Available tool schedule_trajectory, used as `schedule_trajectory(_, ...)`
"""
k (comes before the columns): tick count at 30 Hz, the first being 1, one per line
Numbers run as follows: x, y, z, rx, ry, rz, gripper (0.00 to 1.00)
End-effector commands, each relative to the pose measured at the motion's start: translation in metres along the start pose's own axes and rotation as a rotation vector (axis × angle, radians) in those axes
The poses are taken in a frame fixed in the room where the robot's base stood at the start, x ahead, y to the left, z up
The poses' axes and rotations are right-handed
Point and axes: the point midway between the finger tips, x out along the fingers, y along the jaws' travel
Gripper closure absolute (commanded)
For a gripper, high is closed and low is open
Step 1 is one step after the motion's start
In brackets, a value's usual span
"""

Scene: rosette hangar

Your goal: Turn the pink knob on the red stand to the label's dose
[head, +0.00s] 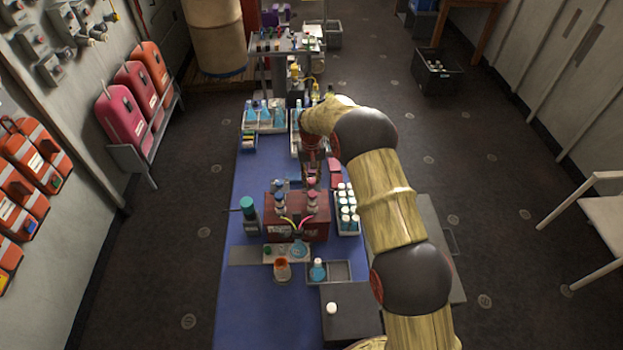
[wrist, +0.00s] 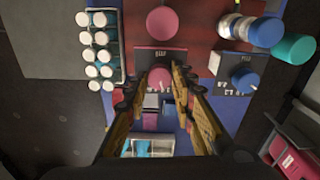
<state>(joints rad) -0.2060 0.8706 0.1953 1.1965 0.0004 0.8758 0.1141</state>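The red stand (head: 284,225) is on the blue table and holds a pink-capped bottle (head: 311,184) and a blue-capped bottle (head: 279,197). In the wrist view the red stand (wrist: 200,22) fills the top. The pink knob (wrist: 160,76) sits on a dark plate below the large pink cap (wrist: 162,22). My gripper (wrist: 161,74) points down at the knob, with its two fingers apart on either side; contact is not clear. The knob is hidden in the head view, where my gripper (head: 312,165) is just behind the stand. I cannot make out a dose on the label.
A blue knob (wrist: 243,78) on a similar plate is to the right. A rack of white-capped vials (head: 347,212) stands right of the stand. A teal-capped bottle (head: 248,213) stands left. Flasks, a beaker (head: 282,269) and trays crowd the table.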

Motion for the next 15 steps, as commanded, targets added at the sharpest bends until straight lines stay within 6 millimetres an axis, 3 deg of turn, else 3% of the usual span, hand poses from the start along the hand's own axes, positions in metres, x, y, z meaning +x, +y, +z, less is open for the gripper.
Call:
schedule_trajectory(8, 0.0007, 0.0002, 0.0008, 0.000, -0.002, 0.000, 0.58)
schedule_trajectory(15, 0.0010, 0.0003, 0.0011, 0.001, -0.003, 0.001, 0.58)
